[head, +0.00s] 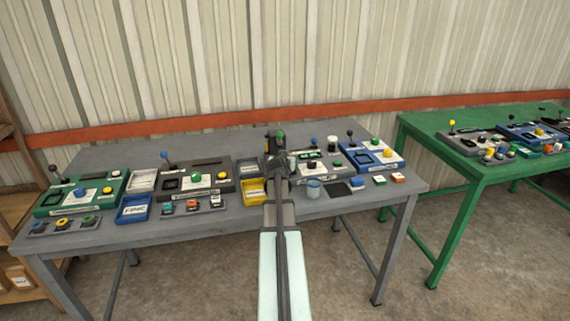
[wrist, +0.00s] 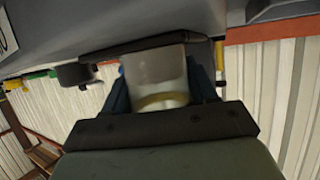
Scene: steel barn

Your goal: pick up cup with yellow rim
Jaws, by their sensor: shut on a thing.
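The cup with the yellow rim (wrist: 158,70) is whitish and shows close up in the wrist view, its yellow band toward the palm. My gripper (wrist: 160,88) is shut on it, one dark finger on each side. In the head view my gripper (head: 277,150) is over the back right part of the grey table (head: 240,222). The held cup cannot be made out there behind my arm. How far it is from the table is not clear.
A cup with a blue rim (head: 314,189) stands right of my arm. A yellow bin (head: 254,191) is just left of it, and a blue bin (head: 133,208) farther left. Several control panels line the table. A green table (head: 480,172) stands right.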

